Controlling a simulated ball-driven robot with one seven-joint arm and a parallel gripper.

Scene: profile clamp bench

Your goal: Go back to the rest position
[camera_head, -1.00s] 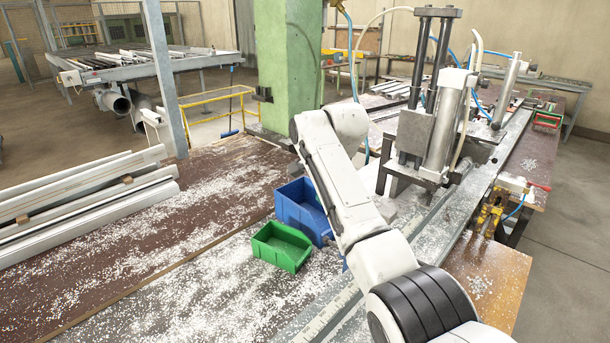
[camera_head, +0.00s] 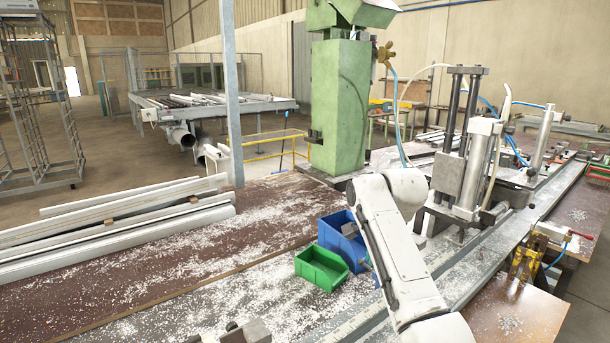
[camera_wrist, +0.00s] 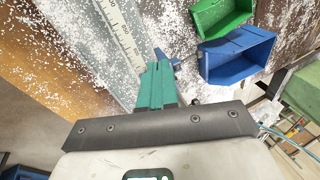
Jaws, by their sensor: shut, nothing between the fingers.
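My gripper (camera_wrist: 155,84) shows in the wrist view as two teal fingers pressed together, with nothing between them. It hangs over the bench near a steel rule (camera_wrist: 122,35). A small blue part with a grey stem lies just beyond the fingertips; I cannot tell whether they touch. My white arm (camera_head: 396,250) reaches across the bench in the head view, right of the bins. The fingers cannot be made out there.
A green bin (camera_head: 321,270) and a blue bin (camera_head: 340,238) stand beside my arm; both also show in the wrist view. A pneumatic clamp (camera_head: 477,170) stands behind it. A green column (camera_head: 338,110) rises at the back. Pale profiles (camera_head: 120,225) lie left. White chips cover the bench.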

